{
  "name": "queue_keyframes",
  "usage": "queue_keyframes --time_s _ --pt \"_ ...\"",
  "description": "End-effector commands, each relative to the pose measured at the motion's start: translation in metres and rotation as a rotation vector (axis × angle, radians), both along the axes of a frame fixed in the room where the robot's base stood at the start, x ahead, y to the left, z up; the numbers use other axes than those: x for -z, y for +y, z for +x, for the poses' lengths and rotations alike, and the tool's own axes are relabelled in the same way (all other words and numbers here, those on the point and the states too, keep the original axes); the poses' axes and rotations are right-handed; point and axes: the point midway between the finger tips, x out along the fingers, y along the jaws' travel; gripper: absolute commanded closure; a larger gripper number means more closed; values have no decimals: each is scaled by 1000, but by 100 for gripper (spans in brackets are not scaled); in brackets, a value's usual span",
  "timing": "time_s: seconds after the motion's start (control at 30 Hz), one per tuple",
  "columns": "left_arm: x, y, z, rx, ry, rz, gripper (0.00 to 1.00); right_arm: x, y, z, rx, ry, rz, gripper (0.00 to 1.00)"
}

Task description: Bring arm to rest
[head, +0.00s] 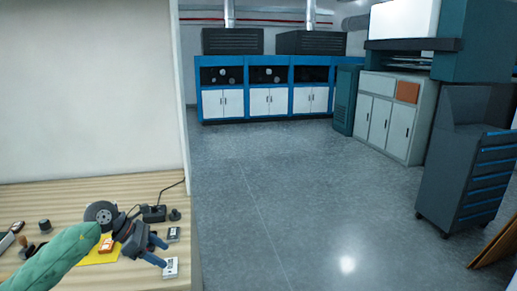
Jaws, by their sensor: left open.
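My left arm reaches in from the lower left, over the wooden worktop (80,190). My left gripper (161,252) is dark with blue fingertips and is open, with nothing seen between its fingers. It is over the right part of the worktop, close to a small white-and-dark box (170,269) and another small box (174,234). Whether the fingers touch either box I cannot tell. My right gripper is not in view.
A dark round wheel-like thing (100,213), an orange item (107,245) on a yellow sheet (92,259) and a corded black device (153,214) lie around the gripper. Beyond the worktop's right edge is open grey floor (270,200). A drawer cart (467,175) stands right.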

Motion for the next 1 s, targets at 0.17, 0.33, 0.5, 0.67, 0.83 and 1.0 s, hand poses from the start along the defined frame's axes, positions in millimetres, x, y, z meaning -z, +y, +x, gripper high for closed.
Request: queue_keyframes --time_s 0.17,0.33,0.5,0.67,0.83,1.0 --pt "-7 -79 -18 -86 25 -382 38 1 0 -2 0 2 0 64" --pt "-30 -125 -32 -226 98 -752 38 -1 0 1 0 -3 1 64" --pt "-50 -140 -39 -411 218 -1105 38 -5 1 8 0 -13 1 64" --pt "-57 -131 -43 -626 365 -1412 38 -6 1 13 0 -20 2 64" --pt "-42 -106 -48 -900 546 -1703 38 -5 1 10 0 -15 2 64" --pt "-3 -76 -61 -1220 746 -1941 38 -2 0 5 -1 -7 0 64"
